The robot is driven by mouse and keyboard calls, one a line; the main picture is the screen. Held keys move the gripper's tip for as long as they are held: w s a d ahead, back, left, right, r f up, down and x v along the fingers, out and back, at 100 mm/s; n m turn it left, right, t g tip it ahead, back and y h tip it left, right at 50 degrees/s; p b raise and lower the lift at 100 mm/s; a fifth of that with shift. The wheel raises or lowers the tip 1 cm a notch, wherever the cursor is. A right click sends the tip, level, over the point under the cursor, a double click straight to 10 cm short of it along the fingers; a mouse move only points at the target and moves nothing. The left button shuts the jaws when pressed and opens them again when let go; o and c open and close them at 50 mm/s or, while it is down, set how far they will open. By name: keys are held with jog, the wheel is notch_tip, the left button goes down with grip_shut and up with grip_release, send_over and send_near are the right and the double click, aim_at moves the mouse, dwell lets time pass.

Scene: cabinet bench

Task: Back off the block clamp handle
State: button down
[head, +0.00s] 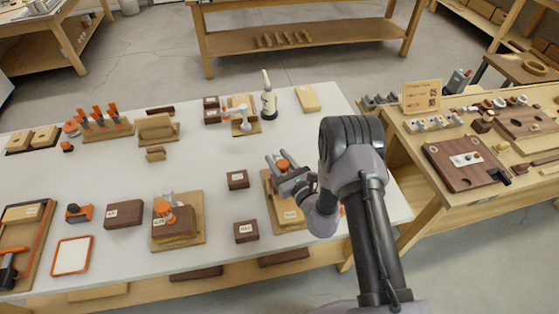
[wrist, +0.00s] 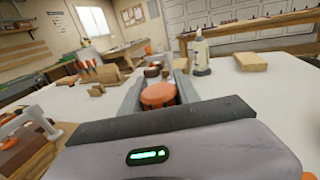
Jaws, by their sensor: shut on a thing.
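My gripper (head: 277,163) is at the right part of the white bench, with its jaws on either side of an orange clamp handle (head: 283,165). In the wrist view the round orange handle (wrist: 158,95) sits between the two grey fingers, and the gripper is shut on it. The wooden base (head: 287,214) of this block clamp lies under my gripper and wrist. My arm hides much of the clamp body and its block. How far its screw is turned cannot be told.
Another block clamp (head: 173,217) with an orange handle stands to the left, and one more clamp (head: 240,113) stands behind. Dark labelled blocks (head: 237,179) lie close on the left. A white bottle (head: 268,96) stands farther back.

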jog(key=n+g+y+b, duration=0.1)
jog(key=n+g+y, duration=0.1)
jog(key=n+g+y+b, duration=0.1)
jog(key=g+y, duration=0.1)
jog(key=n+g+y+b, duration=0.2)
jog(key=shift+s+a+f+n, duration=0.15)
jog(key=shift+s+a+n, duration=0.15)
jog(key=shift+s+a, duration=0.1)
jog(key=n+g+b, duration=0.1)
jog(key=g, duration=0.1)
jog(key=n+g+y+b, duration=0.1)
jog(key=n+g+b, duration=0.1)
jog(key=shift+s+a+y, duration=0.2)
jog(key=shift+s+y, duration=0.1)
jog(key=shift+s, duration=0.05)
jog(key=shift+s+n+g+b, duration=0.2)
jog(key=shift+n+g+b, duration=0.5)
jog(key=shift+g+b, duration=0.5)
jog(key=shift+s+r+g+y, duration=0.1)
jog(key=shift+r+g+y, duration=0.15)
jog(key=shift+g, duration=0.25)
jog(key=c, duration=0.9)
grip_release()
jog(key=shift+a, duration=0.15)
